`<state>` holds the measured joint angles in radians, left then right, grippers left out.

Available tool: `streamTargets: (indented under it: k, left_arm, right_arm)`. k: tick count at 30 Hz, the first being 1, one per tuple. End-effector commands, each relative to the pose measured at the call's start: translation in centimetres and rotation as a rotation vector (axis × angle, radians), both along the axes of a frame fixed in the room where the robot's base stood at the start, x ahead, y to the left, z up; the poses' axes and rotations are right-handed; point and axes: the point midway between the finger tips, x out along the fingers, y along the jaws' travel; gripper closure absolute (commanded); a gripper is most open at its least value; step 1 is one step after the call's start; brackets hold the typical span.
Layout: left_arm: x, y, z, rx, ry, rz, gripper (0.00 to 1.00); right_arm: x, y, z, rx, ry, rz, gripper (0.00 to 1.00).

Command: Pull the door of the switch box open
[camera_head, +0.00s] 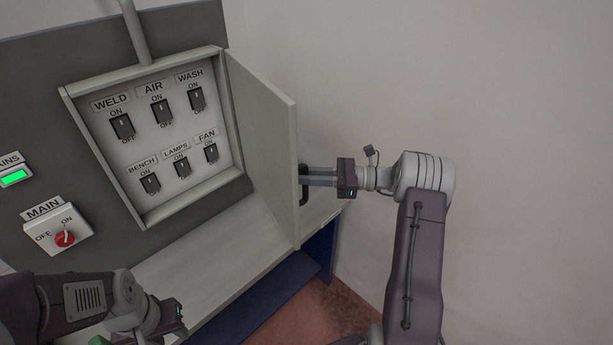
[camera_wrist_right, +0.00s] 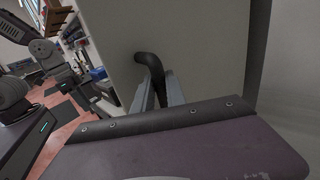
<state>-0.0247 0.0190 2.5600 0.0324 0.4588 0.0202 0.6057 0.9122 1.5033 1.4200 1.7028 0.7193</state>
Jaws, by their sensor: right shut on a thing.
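The switch box (camera_head: 148,218) hangs on a dark grey panel. Its door (camera_head: 262,130) is hinged on the right and stands wide open, showing labelled black switches inside. My right gripper (camera_head: 306,176) is shut on the black door handle (camera_head: 303,192) at the door's outer face. In the right wrist view the dark handle (camera_wrist_right: 149,66) sits between the fingers, with the pale door (camera_wrist_right: 200,50) behind it. My left gripper (camera_head: 178,312) is low at the left, below the box, and its fingers are not clearly shown.
A MAIN switch (camera_head: 64,238) with a red knob and a green MAINS lamp (camera_head: 14,178) are left of the box. A pale ledge (camera_head: 200,255) runs beneath it. A plain wall (camera_head: 480,80) is at the right.

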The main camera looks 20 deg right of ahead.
Motion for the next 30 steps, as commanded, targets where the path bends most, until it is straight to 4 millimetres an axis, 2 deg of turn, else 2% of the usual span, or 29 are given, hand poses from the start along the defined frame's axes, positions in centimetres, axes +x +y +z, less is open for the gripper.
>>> streamTargets:
  k: [15,16,18,27,30]
  left_arm:
    - [0.0,0.0,0.0,0.000,0.000,0.000,0.64]
    - [0.0,0.0,0.0,0.000,0.000,0.000,0.64]
    - [0.0,0.0,0.0,0.000,0.000,0.000,0.64]
    - [0.0,0.0,0.0,0.000,0.000,0.000,0.64]
    - [0.0,0.0,-0.6,0.000,0.000,0.000,0.64]
  right_arm:
    - [0.2,-0.1,0.1,0.001,-0.001,-0.010,1.00]
    - [0.2,-0.1,0.1,0.001,-0.001,-0.010,0.81]
    - [0.2,-0.1,0.1,0.001,-0.001,-0.010,0.62]
    - [0.1,-0.2,0.0,0.001,-0.001,-0.009,0.62]
    - [-0.2,-1.2,-0.2,0.000,-0.002,-0.010,0.62]
